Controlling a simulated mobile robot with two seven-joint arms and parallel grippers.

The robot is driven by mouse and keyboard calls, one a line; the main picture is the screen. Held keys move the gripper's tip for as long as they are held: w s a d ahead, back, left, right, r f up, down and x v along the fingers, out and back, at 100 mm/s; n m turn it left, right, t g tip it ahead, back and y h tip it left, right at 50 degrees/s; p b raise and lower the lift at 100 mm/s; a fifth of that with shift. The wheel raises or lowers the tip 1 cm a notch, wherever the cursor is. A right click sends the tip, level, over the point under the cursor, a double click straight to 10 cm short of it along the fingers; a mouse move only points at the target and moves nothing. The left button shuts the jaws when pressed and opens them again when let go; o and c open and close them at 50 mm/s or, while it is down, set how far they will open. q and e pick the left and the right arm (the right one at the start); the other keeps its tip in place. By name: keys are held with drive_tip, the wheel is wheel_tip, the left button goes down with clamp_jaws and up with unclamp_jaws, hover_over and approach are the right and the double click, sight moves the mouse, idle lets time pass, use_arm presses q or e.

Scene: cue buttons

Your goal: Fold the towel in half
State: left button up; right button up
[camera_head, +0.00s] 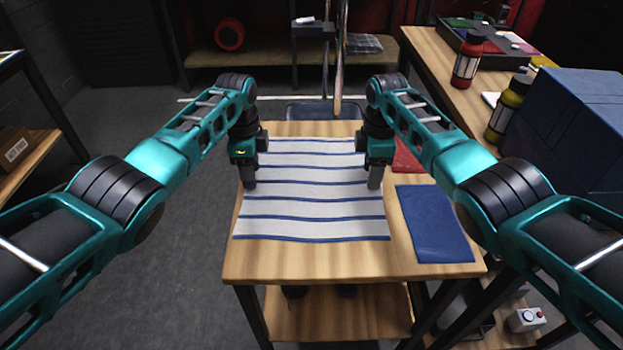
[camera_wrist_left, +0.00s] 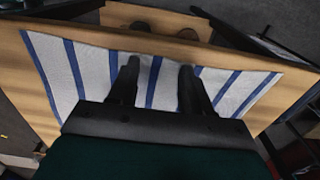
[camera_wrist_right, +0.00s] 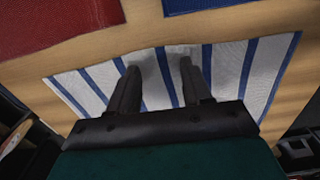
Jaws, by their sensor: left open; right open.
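The white towel with blue stripes (camera_head: 312,205) lies flat and spread out on the wooden table. It also shows in the left wrist view (camera_wrist_left: 90,75) and in the right wrist view (camera_wrist_right: 225,70). My left gripper (camera_head: 250,186) is open over the towel's left edge, about midway along it. My right gripper (camera_head: 374,186) is open over the towel's right edge at about the same depth. Both grippers point down with nothing between the fingers. I cannot tell whether the fingertips touch the cloth.
A blue cloth (camera_head: 434,223) and a partly hidden red cloth (camera_head: 407,156) lie right of the towel on the table (camera_head: 300,262). A side table at the right holds a blue box (camera_head: 570,125) and bottles (camera_head: 467,60). The table's front strip is clear.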

use_arm(q)
drive_tip(key=shift+f, duration=0.2)
use_arm(e)
drive_tip(key=shift+f, duration=0.2)
use_arm(q)
drive_tip(key=shift+f, duration=0.1)
clamp_jaws()
use_arm(e)
drive_tip(key=shift+s, duration=0.1)
clamp_jaws()
idle(0.9)
